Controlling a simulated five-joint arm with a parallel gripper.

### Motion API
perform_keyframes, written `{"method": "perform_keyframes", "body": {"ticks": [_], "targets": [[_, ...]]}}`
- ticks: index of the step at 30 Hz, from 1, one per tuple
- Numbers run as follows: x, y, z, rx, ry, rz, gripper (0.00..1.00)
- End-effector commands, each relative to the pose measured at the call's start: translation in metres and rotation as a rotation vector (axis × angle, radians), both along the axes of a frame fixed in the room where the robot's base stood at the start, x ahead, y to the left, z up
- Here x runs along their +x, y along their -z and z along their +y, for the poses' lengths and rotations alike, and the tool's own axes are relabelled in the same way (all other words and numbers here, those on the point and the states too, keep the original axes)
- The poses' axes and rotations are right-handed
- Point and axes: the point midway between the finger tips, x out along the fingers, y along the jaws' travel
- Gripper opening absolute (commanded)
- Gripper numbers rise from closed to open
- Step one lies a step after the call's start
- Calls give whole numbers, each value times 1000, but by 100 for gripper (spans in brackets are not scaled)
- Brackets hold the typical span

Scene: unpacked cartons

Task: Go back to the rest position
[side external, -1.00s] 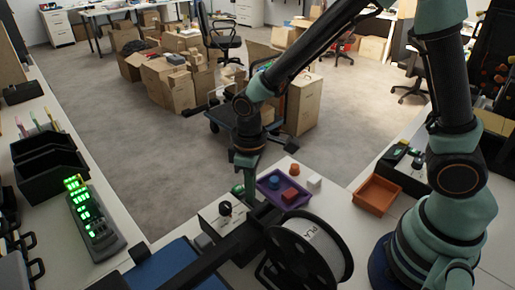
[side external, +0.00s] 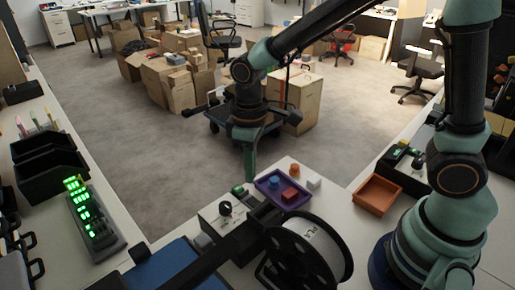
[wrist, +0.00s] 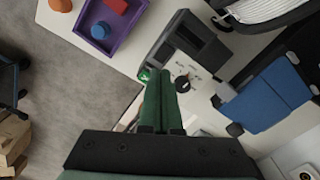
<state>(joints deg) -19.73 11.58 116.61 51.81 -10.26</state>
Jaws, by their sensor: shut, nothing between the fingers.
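My gripper (side external: 249,178) hangs pointing down above the far edge of the white bench, left of the purple tray. Its fingers are together and empty. In the wrist view the two green fingers of my gripper (wrist: 158,105) lie side by side over the bench edge, near a grey box with a black knob (wrist: 182,84). My arm is bent, with its forearm reaching out left from the base.
The purple tray (side external: 276,197) holds a blue piece (side external: 274,183) and a red block (side external: 290,195). A white block (side external: 314,182) stands beside it. An orange bin (side external: 376,195) sits near my base. A filament spool (side external: 312,252) stands in front. Cartons (side external: 175,85) crowd the floor beyond.

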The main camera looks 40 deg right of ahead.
Motion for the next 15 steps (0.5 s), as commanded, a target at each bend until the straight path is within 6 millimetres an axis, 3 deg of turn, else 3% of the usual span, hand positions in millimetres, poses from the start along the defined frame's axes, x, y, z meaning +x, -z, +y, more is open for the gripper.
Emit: {"method": "perform_keyframes", "body": {"ticks": [15], "targets": [[0, -11, -1, 1, 4, -4, 0]]}}
